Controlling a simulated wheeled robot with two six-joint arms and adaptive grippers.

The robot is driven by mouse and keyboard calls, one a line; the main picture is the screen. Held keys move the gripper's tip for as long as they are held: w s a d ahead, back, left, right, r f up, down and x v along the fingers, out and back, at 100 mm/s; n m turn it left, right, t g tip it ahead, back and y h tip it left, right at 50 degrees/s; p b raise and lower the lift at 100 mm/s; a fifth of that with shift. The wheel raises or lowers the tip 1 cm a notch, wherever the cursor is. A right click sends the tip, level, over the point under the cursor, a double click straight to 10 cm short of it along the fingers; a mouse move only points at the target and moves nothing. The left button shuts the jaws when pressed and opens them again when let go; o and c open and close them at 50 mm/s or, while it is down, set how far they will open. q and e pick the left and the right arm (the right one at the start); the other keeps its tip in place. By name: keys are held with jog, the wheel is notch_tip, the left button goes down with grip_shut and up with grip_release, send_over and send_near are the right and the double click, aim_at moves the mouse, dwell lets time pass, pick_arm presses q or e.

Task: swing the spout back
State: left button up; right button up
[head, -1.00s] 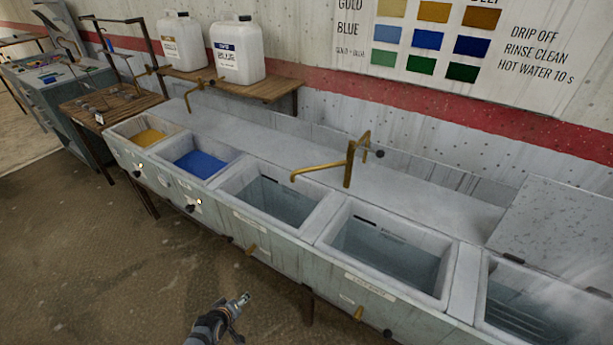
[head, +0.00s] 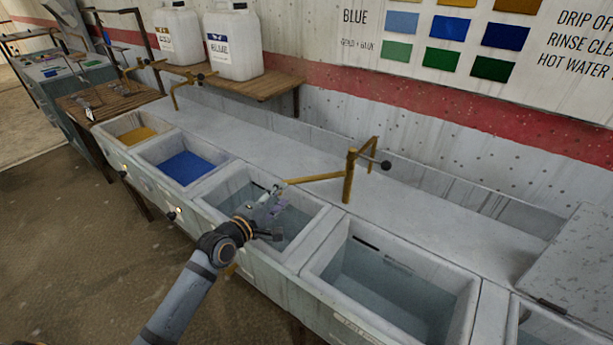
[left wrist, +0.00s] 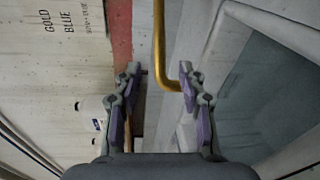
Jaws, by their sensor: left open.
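The brass spout (head: 318,179) reaches left from its upright post (head: 348,177) at the back of the sink ledge, over the third basin (head: 238,182). The post carries a dark round knob (head: 386,165). My left gripper (head: 272,198) is over that basin, close to the spout's free end. In the left wrist view the spout (left wrist: 158,40) comes down from the top and bends right, its tip close to the right finger. My left gripper (left wrist: 161,80) is open there, the fingers spread wide. I cannot tell whether a finger touches the spout. My right gripper is not in view.
Basins with gold (head: 138,134) and blue (head: 186,167) liquid lie to the left, and a further basin (head: 395,285) to the right. A smaller brass tap (head: 180,88) stands behind the left basins. White jugs (head: 233,45) sit on a wooden shelf.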

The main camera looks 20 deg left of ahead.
aim_at(297, 183)
pick_arm(q)
jog(key=b+x, duration=0.1)
jog(key=x, duration=0.2)
jog(key=shift+w+d, duration=0.1)
jog(key=shift+w, duration=0.1)
jog(key=shift+x, duration=1.1)
jog(key=x, duration=0.3)
jog(key=shift+w+f, duration=0.1)
jog(key=shift+w, duration=0.25)
jog(key=shift+w+d, duration=0.1)
jog(key=shift+w, duration=0.25)
jog(key=shift+c, duration=0.8)
grip_shut()
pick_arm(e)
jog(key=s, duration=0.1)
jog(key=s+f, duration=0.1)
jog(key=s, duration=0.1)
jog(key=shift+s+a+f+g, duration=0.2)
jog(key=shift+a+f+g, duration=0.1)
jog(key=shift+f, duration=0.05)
